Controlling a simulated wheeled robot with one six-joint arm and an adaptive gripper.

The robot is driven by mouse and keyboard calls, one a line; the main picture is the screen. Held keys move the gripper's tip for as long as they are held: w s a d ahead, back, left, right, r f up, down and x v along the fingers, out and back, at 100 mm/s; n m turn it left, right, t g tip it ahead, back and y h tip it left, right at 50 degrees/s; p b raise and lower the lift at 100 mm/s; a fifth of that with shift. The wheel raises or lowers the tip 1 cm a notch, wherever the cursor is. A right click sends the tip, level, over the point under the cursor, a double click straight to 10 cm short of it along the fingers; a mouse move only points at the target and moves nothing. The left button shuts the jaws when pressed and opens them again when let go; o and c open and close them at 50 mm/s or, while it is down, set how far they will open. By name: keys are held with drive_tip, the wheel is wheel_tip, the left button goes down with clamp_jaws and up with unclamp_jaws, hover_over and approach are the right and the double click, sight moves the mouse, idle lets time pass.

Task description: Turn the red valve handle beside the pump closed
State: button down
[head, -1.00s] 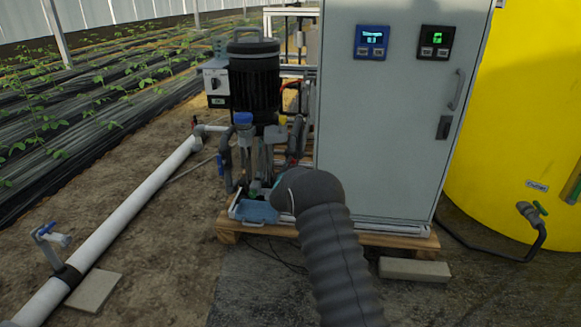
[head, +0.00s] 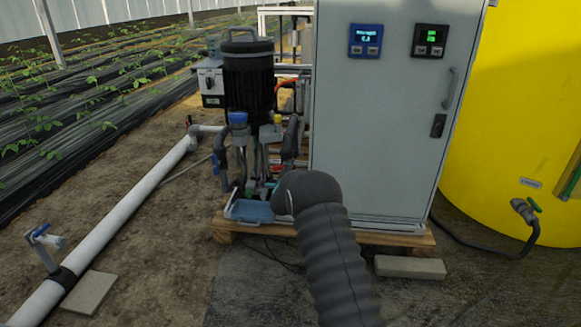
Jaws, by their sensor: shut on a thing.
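The pump (head: 248,80) is a black upright motor with a carry handle, left of the grey cabinet. My gripper (head: 291,135) is a small dark shape between the pump and the cabinet's left edge, above the grey-sleeved bend of my arm. It is shut on the red valve handle, which is mostly hidden by my gripper and arm, so its angle cannot be told.
The grey cabinet (head: 380,120) stands close on the right, on a wooden pallet (head: 390,238). A blue tray (head: 250,211) lies below the pump. A red curved part (head: 286,83) shows behind the pump. A white pipe (head: 125,215) crosses the soil. A yellow tank (head: 510,120) is far right.

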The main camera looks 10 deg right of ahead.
drive_tip(key=shift+f+m, duration=0.25)
drive_tip(key=shift+m, duration=0.75)
drive_tip(key=c, duration=1.1)
unclamp_jaws()
drive_tip(key=shift+d, duration=0.1)
drive_tip(key=shift+s, duration=0.1)
drive_tip(key=v, duration=1.1)
drive_tip(key=shift+s, duration=0.35)
